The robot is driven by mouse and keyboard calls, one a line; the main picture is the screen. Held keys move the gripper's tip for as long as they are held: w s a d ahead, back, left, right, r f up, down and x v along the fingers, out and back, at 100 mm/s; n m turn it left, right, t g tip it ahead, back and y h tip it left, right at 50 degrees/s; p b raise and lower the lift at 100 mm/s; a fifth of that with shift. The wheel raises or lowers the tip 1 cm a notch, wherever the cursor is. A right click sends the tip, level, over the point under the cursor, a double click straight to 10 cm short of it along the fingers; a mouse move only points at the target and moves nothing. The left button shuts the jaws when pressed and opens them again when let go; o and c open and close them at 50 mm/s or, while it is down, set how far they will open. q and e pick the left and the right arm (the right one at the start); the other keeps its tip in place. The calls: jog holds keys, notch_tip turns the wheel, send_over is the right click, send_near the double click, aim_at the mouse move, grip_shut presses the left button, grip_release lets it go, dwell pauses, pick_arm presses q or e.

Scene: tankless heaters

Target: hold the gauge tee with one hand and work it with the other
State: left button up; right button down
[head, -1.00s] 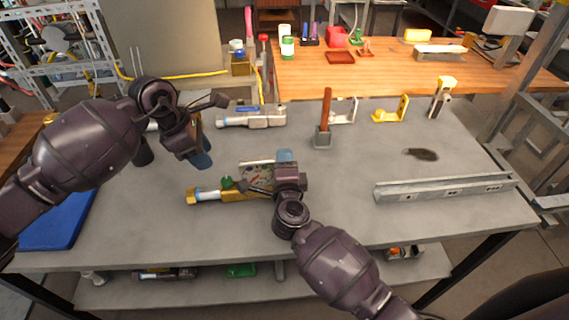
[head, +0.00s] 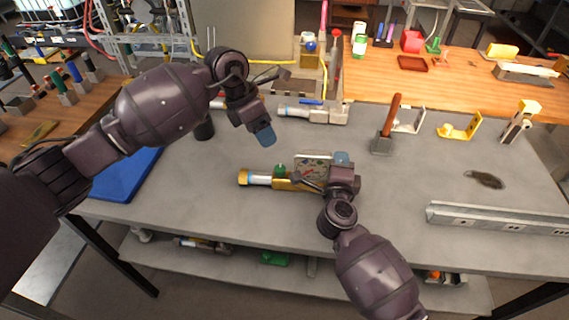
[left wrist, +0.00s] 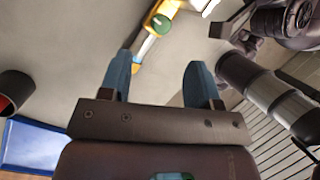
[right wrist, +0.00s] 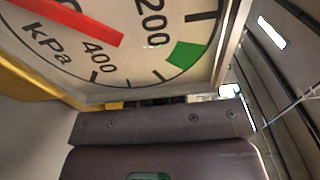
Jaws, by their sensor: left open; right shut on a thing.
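The gauge tee has a brass body (head: 284,184), a square-framed dial (head: 313,166), a green knob (head: 280,170) and a white and blue tube section. It is low over the grey bench, and I cannot tell if it touches. My right gripper (head: 326,179) is shut on its dial end. The right wrist view shows the dial face (right wrist: 120,40) very close, with a red needle and a green zone; the fingertips are hidden there. My left gripper (head: 264,135) is open and empty, behind and above the tee. In the left wrist view, the tee's green knob (left wrist: 161,24) lies beyond the open fingers (left wrist: 165,80).
A mallet (head: 385,130) stands behind the right gripper. A grey and white tool (head: 315,114) lies at the back of the bench. A metal channel (head: 500,218) lies at right, a blue mat (head: 120,178) at left. The front of the bench is clear.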

aim_at(279, 168)
pick_arm(q)
jog(key=d+f+n, duration=0.1)
jog(key=f+n, duration=0.2)
jog(key=n, duration=0.6)
jog(key=d+f+n, duration=0.1)
jog(key=f+n, duration=0.3)
jog(key=n, duration=0.5)
jog(key=s+d+f+n+g, duration=0.1)
jog(key=f+n, duration=0.2)
jog(key=n, duration=0.7)
jog(key=shift+d+f, duration=0.2)
jog(key=shift+f, duration=0.15)
jog(key=c, duration=0.9)
jog(key=shift+c, duration=0.2)
